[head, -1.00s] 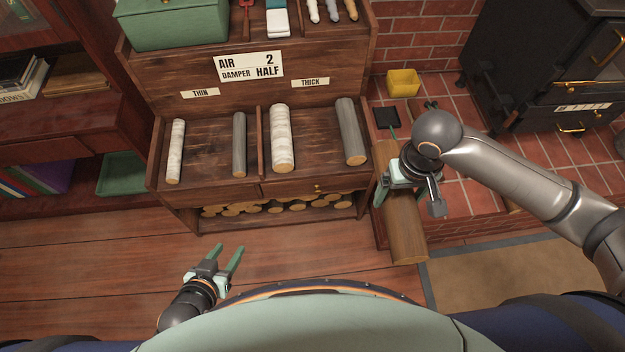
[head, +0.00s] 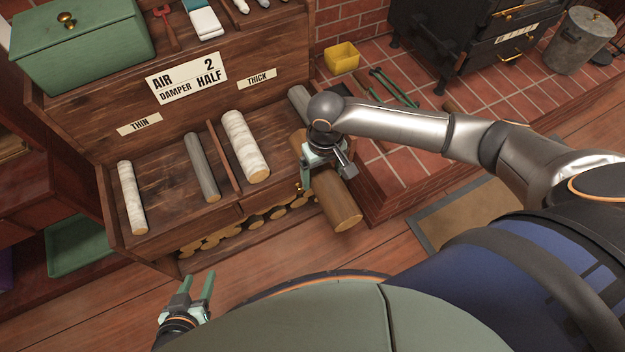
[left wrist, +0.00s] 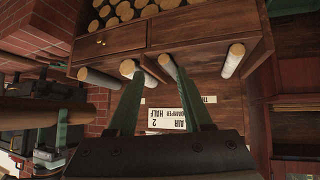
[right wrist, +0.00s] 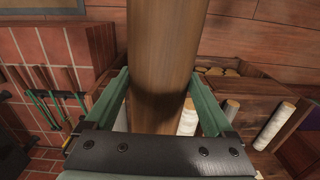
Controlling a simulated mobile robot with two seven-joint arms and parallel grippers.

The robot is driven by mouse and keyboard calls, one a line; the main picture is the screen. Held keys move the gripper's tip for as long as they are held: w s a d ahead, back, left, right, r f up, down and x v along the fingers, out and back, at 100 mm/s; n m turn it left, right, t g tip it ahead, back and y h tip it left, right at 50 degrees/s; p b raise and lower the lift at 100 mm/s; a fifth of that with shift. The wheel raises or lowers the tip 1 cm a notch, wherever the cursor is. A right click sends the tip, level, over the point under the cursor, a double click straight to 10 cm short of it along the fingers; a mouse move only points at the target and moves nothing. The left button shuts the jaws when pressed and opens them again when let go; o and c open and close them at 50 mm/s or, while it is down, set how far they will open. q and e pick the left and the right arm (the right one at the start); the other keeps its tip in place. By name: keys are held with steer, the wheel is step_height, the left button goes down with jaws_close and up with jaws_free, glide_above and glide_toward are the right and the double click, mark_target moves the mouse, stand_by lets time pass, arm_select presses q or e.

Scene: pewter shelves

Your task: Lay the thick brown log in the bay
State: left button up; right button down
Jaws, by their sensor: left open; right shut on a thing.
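My right gripper (head: 320,166) is shut around the thick brown log (head: 340,208), holding it above the front right corner of the wooden shelf unit. The log fills the middle of the right wrist view (right wrist: 160,45). The shelf has a bay under the THICK label (head: 257,79), right of a divider (head: 225,157). In it lie a thick white-barked log (head: 245,147) and a thick grey log (head: 299,96), the latter mostly hidden by my right gripper and the held log. My left gripper (head: 198,281) is open and empty, low in front of the shelf.
Under the THIN label (head: 139,123) lie a thin white log (head: 131,197) and a thin grey log (head: 202,167). A green box (head: 80,50) stands on top. Right are the brick hearth, a yellow bin (head: 342,58) and a black stove (head: 460,45).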

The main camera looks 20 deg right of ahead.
arm_select(q)
steer(key=f+b, duration=0.1)
steer(key=w+d+f+b, duration=0.1)
steer(key=f+b, duration=0.1)
steer(key=shift+w+d+f+b, duration=0.1)
steer(key=shift+w+d+b, duration=0.15)
steer(key=shift+d+b, duration=0.15)
arm_select(e)
steer(key=w+f, duration=0.4)
steer(key=f, duration=0.5)
steer(key=shift+w+f, duration=0.15)
